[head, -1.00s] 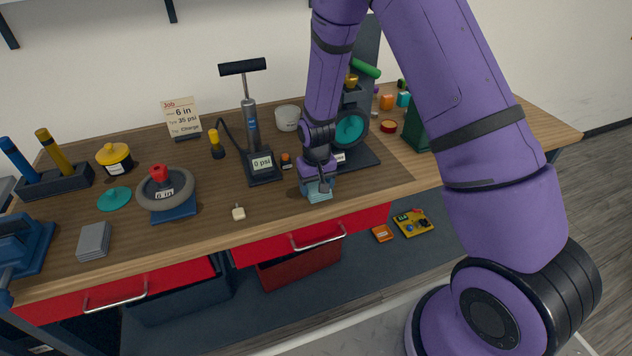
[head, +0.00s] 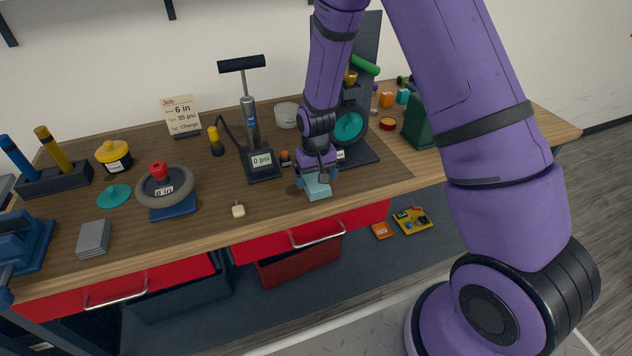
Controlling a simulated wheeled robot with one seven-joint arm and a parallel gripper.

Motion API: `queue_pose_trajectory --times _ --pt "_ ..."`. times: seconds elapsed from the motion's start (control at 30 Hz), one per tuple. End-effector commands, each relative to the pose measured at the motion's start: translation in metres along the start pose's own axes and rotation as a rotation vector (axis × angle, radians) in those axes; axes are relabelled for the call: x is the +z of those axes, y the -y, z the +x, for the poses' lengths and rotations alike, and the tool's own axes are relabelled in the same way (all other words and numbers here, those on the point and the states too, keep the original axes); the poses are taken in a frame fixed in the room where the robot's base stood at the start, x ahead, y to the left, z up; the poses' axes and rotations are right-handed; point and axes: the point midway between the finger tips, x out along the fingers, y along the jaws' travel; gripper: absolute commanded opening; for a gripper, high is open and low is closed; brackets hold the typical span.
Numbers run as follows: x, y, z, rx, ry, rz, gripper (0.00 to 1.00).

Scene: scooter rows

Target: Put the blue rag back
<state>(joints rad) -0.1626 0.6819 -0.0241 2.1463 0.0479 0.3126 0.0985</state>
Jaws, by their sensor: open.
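The blue rag (head: 317,187) is a small light-blue folded block on the wooden bench top, near its front edge and right of the middle. My gripper (head: 317,180) is open right above the rag, with its fingers at the rag's sides; whether they touch it I cannot tell. The gripper and wrist hide the rag's back part.
A grey stack of squares (head: 94,238) lies at the bench's left front. A tire on a blue stand (head: 172,212), a pump (head: 251,125) and a black-based machine (head: 368,152) stand on the bench (head: 275,212). A small cream piece (head: 238,209) lies left of the gripper.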

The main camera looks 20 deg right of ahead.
Motion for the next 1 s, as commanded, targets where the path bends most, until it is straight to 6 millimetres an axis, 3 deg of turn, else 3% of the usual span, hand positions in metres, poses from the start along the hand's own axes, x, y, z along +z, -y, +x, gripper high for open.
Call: queue_pose_trajectory --times 0.4,0.6,0.87,1.0 --pt "0.0 0.0 -0.077 0.0 -0.003 -0.001 0.94" --pt "0.0 0.0 -0.096 0.0 -0.002 -0.001 0.94" --pt "0.001 -0.001 -0.105 -0.001 -0.005 0.0 0.94" --pt "0.008 -0.006 -0.136 -0.008 -0.036 0.002 0.94"
